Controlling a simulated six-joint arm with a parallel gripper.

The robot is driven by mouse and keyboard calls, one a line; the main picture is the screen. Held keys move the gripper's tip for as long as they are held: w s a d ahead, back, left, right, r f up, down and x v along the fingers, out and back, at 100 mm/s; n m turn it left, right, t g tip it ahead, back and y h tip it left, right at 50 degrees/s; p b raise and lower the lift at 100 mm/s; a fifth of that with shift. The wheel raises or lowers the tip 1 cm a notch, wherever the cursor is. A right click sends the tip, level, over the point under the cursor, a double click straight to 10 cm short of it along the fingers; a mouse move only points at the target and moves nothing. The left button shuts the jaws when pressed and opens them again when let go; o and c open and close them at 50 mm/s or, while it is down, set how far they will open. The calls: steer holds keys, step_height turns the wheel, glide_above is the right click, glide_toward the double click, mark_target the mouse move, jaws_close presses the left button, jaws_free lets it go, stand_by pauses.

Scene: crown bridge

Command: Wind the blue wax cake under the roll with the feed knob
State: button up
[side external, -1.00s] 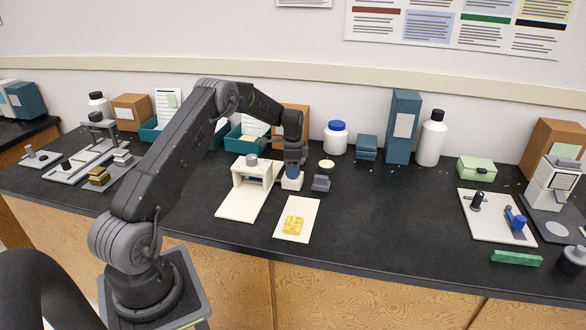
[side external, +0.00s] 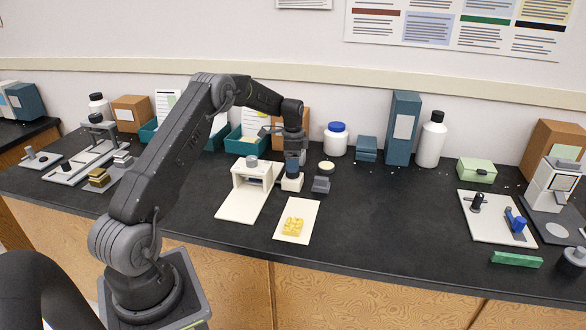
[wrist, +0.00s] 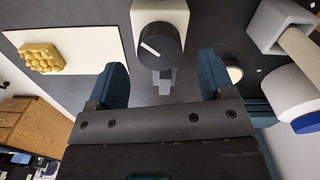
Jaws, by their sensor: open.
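A black round feed knob (wrist: 160,45) with a white pointer line sits on a cream block (wrist: 176,15). The block also shows in the side view (side external: 291,184), beside a cream bridge-shaped housing (side external: 265,172) with a grey cap on top. My gripper (wrist: 161,78) is open, its blue fingers spread to either side of the lower part of the knob's view, with nothing between them. In the side view my gripper (side external: 294,170) is right above the cream block. Dark shapes show inside the housing; I cannot make out the roll or the blue wax cake.
A yellow bumpy block (side external: 292,226) lies on a white plate (side external: 308,211) in front. A small grey stand (side external: 321,184) is close on the right. Bottles and boxes line the wall.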

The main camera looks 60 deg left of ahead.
step_height(320, 180, up, 10)
steer(key=shift+r, duration=0.15)
stand_by(0.6)
step_height(320, 180, down, 14)
steer(key=n, duration=2.5)
steer(key=shift+s+n, duration=0.1)
steer(key=shift+n, duration=0.3)
